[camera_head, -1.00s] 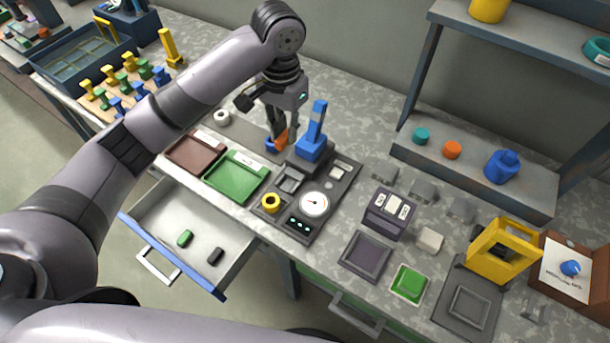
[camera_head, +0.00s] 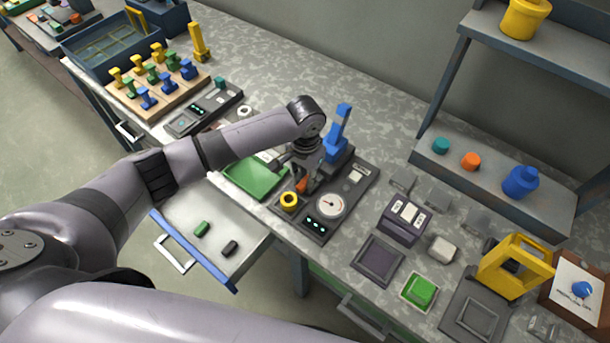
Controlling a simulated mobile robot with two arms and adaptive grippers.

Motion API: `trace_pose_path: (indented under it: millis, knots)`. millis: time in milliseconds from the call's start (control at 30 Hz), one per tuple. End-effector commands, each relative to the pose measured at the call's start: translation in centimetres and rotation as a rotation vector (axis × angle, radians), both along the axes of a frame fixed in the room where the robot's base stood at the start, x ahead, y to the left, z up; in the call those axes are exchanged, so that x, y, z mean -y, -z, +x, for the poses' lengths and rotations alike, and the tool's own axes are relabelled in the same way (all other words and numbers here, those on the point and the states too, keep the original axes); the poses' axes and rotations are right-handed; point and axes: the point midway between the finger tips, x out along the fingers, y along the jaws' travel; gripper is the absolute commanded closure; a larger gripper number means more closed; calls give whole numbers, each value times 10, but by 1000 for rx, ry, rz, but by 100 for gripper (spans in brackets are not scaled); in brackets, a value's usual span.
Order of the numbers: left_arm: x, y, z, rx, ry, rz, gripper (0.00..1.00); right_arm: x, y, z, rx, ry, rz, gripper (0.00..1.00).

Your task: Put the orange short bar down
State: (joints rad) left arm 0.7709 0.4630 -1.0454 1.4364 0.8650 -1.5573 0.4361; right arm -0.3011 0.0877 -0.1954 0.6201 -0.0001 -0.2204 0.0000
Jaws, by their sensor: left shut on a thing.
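My left gripper (camera_head: 301,187) points down over the dark gauge panel (camera_head: 347,204). It is shut on the orange short bar (camera_head: 302,185), of which only a small part shows between the fingers. The bar is at the left part of the panel, just above and right of the yellow ring (camera_head: 289,201) and left of the round gauge (camera_head: 330,206). I cannot tell whether the bar touches the panel. The fingers and wrist hide the spot beneath and behind it. My right gripper is not in view.
A blue upright handle (camera_head: 338,135) stands close behind the gripper. A green tray (camera_head: 252,178) lies to the left, partly under my arm. An open drawer (camera_head: 213,226) sticks out in front. A dark block with white labels (camera_head: 403,220) stands to the right.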

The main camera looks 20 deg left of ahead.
Motion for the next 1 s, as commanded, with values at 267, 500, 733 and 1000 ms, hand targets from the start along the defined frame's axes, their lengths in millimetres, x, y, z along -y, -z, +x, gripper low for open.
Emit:
trace_pose_path:
  millis: [267, 500, 733, 1000]
  knots:
    - [0, 1, 0, 0, 0, 0, 100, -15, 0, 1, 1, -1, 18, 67]
    - [0, 3, 0, 0, -1, 1, 72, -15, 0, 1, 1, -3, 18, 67]
    - [0, 3, 0, 0, -1, 1, 62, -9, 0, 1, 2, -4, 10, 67]
    - [0, 0, 0, 1, 0, 1, 62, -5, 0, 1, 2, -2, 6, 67]
